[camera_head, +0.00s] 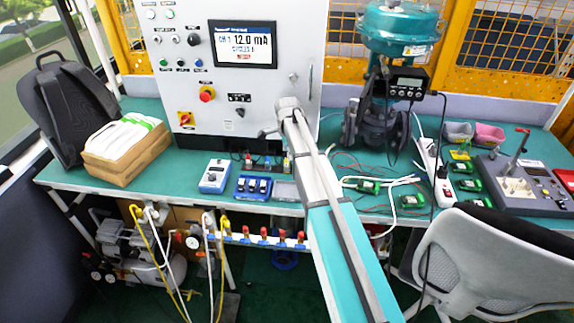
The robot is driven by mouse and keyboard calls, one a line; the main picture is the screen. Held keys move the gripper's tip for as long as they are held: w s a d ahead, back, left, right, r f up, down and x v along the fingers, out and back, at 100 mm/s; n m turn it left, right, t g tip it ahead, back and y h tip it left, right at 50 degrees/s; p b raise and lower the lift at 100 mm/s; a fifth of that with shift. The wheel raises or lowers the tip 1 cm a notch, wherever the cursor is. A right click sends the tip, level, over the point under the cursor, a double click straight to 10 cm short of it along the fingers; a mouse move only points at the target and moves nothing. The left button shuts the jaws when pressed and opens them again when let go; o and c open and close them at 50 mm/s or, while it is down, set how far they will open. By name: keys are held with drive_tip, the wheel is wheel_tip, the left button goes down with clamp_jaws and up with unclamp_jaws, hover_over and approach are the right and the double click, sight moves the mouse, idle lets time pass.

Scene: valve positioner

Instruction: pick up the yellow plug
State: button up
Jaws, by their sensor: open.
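My arm reaches up from the bottom of the head view, and its far end is in front of the grey control cabinet. My gripper (265,132) shows only as a small dark part left of the arm's end, above the bench. It is open, with nothing seen between its jaws; much of it is hidden by the arm. I cannot make out the yellow plug for certain. Small coloured plugs or fittings (287,164) stand at the foot of the cabinet, close below the gripper, too small to tell apart. A small yellow piece (460,154) lies on the bench at the right.
The cabinet (262,85) rises behind the arm. A green valve with its positioner (404,84) stands to the right. Blue devices (216,176), a box of white cloths (125,150), a power strip (434,165) and loose wires crowd the green bench. A chair (490,255) blocks the front right.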

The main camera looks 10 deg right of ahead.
sight(286, 160)
drive_tip(key=shift+f, duration=0.1)
drive_tip(key=shift+w+a+f+b, duration=0.1)
drive_tip(key=shift+f+b, duration=1.15)
drive_tip(key=shift+b, duration=0.1)
drive_tip(key=shift+w+f+b, duration=0.1)
drive_tip(key=shift+f+b, duration=1.15)
drive_tip(key=shift+b, duration=0.05)
clamp_jaws()
